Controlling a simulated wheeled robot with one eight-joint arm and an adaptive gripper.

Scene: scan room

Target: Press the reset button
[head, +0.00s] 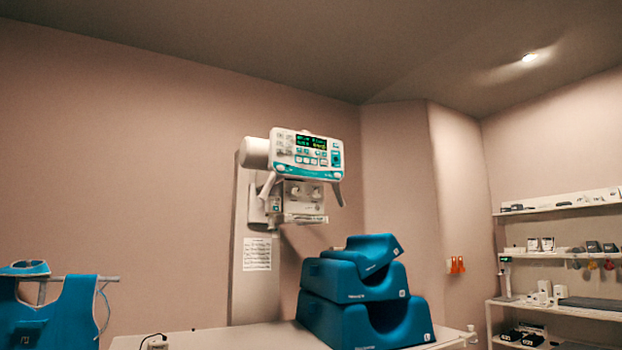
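A white medical unit with a control panel (307,152) is mounted on a pale column against the far wall, at the picture's middle. The panel has a lit dark display with green figures (311,142) and several small white and teal buttons (309,160). The labels are too small to read, so I cannot tell which one is the reset button, or whether it is on this panel. My gripper is not in view.
Blue foam positioning blocks (372,301) are stacked on a white table (228,340) in front of the column. A blue apron (68,312) hangs at the left. Shelves (556,256) with small items stand at the right. An orange item (457,265) hangs on the wall.

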